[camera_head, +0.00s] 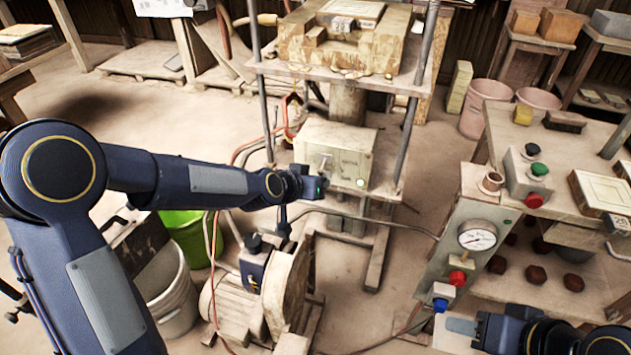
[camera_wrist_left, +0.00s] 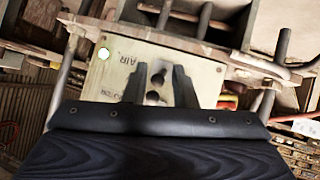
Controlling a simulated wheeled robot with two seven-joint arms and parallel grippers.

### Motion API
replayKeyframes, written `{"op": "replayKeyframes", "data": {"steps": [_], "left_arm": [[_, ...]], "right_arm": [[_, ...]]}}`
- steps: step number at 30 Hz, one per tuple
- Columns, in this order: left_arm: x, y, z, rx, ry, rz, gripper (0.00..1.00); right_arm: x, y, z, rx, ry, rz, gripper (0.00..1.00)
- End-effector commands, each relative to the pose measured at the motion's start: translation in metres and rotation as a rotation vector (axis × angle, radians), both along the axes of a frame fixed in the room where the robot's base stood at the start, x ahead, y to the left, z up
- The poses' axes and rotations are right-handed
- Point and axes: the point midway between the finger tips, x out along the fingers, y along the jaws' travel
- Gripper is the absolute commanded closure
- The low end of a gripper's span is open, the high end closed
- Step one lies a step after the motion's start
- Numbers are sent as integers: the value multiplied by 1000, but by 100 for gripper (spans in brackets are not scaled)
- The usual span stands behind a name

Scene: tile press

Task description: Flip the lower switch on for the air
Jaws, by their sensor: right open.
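The pale switch box (camera_head: 345,143) hangs under the press frame. In the head view its upper switch (camera_head: 325,161) shows, and my left gripper (camera_head: 319,186) is at the box's lower front, hiding the lower switch. The left wrist view shows the box face (camera_wrist_left: 205,77) upside down, with the lower switch (camera_wrist_left: 156,71) beside the AIR label (camera_wrist_left: 120,57). The left fingers (camera_wrist_left: 161,72) stand apart, with the dark switches seen between them; contact cannot be told. A round pale light (camera_wrist_left: 103,54) glows near the AIR label. My right gripper (camera_head: 462,327) is open and empty at lower right.
A control post with a gauge (camera_head: 477,237), a red button (camera_head: 457,278) and a blue button (camera_head: 440,304) stands near my right gripper. A motor (camera_head: 240,300) and a green bucket (camera_head: 188,235) are below my left arm. Steel press posts (camera_head: 412,100) flank the box.

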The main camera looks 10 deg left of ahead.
Motion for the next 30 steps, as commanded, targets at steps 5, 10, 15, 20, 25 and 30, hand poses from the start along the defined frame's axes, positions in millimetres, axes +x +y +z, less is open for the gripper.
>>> {"op": "replayKeyframes", "data": {"steps": [5, 10, 15, 20, 25, 30], "left_arm": [[0, 0, 0, 0, 0, 0, 64], [0, 0, 1, 0, -1, 0, 64], [-11, 7, 11, 0, -4, 2, 64], [-32, 19, 27, 0, -5, 3, 64], [-49, 29, 39, -1, -2, 3, 64], [-56, 32, 44, 0, -1, 0, 64]], "right_arm": [[0, 0, 0, 0, 0, 0, 57], [0, 0, 0, 0, 0, 0, 57], [0, 0, 0, 0, 0, 0, 57], [0, 0, 0, 0, 0, 0, 57], [0, 0, -1, 0, 0, 0, 57], [0, 0, -2, 0, 0, 0, 57]]}}
